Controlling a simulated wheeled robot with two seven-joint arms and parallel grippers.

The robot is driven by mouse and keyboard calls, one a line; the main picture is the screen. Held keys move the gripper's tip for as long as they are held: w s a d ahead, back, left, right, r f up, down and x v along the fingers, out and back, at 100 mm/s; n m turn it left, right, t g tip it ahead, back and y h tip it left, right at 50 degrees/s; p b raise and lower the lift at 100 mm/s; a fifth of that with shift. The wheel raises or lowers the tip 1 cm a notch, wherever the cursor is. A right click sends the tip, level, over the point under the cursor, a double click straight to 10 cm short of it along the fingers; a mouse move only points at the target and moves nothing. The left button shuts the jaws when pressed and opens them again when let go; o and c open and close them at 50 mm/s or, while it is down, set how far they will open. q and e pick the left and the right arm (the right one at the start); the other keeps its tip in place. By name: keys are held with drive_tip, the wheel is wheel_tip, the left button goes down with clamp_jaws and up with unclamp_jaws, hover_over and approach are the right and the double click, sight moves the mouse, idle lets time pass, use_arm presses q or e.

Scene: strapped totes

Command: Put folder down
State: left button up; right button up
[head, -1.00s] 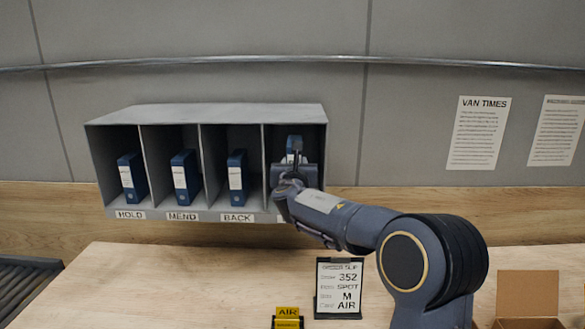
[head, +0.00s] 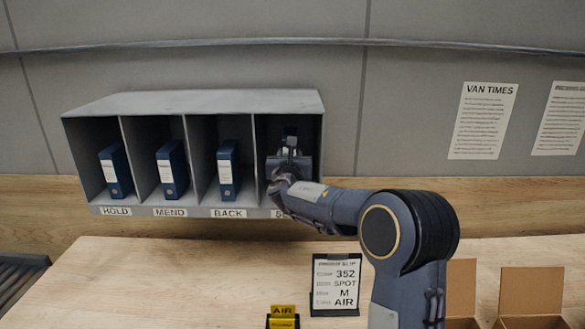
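My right gripper (head: 289,150) reaches into the rightmost compartment of the grey shelf unit (head: 195,102). A little dark blue of a folder (head: 290,131) shows behind its fingers; the gripper and wrist hide most of it. I cannot tell whether the fingers are shut on it. The other three compartments each hold an upright blue folder with a white label: HOLD (head: 115,171), MEND (head: 172,169) and BACK (head: 228,170). The label under the right compartment is mostly covered by my arm. My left gripper is not in view.
An order slip on a dark stand (head: 335,285) and a yellow AIR marker (head: 283,316) stand on the wooden table (head: 190,275). Open cardboard boxes (head: 531,292) are at the lower right. The table's left and middle are clear. A conveyor (head: 18,285) lies at far left.

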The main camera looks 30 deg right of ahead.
drive_tip(key=shift+w+a+f, duration=0.1)
drive_tip(key=shift+w+f, duration=0.1)
drive_tip(key=shift+f, duration=0.35)
drive_tip(key=shift+w+a+f, duration=0.1)
drive_tip(key=shift+w+f, duration=0.05)
drive_tip(key=shift+f, duration=0.35)
drive_tip(key=shift+s+d+f, duration=0.4)
drive_tip(key=shift+d+f, duration=0.05)
drive_tip(key=shift+f, duration=0.2)
drive_tip(key=shift+a, duration=0.1)
drive_tip(key=shift+w+a+f, duration=0.15)
drive_tip(key=shift+w+a, duration=0.05)
drive_tip(key=shift+w, duration=0.3)
drive_tip(key=shift+s+d+f+b, duration=0.1)
drive_tip(key=shift+s+d+b, duration=0.15)
drive_tip(key=shift+b, duration=0.25)
drive_tip(key=o, duration=0.8)
drive_tip(key=shift+a, duration=0.1)
drive_tip(key=shift+c, duration=0.2)
drive_tip(key=o, duration=0.3)
drive_tip(key=shift+w+a, duration=0.1)
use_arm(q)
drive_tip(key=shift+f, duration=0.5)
use_arm(e)
drive_tip(key=shift+o, duration=0.2)
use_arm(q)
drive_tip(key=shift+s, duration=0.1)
